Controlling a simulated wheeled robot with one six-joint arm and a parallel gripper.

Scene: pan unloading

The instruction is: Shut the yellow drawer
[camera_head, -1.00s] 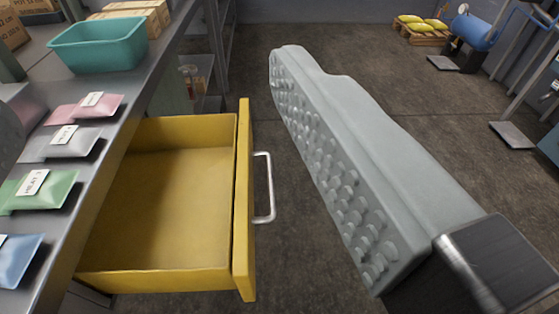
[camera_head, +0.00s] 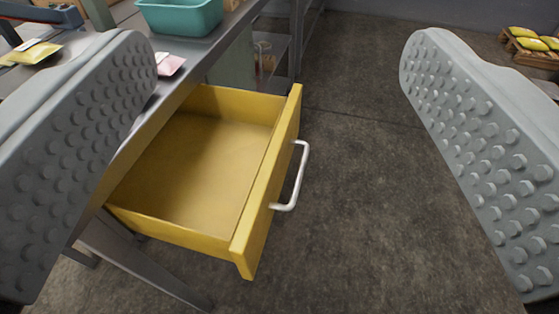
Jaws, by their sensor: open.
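The yellow drawer (camera_head: 262,200) stands pulled out from under the grey workbench, its inside empty as far as I see. Its front panel faces right and carries a white bar handle (camera_head: 298,178). My gripper (camera_head: 268,60) is open, with one studded grey finger at the left and one at the right of the picture. The drawer front and handle show between the two fingers. Neither finger visibly touches the drawer. The left finger hides part of the bench top.
The workbench (camera_head: 190,88) bears a teal bin (camera_head: 180,16), a pink packet (camera_head: 170,64) and a yellow packet (camera_head: 32,52). A shelf rack (camera_head: 283,45) stands behind. Yellow sacks (camera_head: 528,38) lie on a pallet at the far right. The floor right of the drawer is clear.

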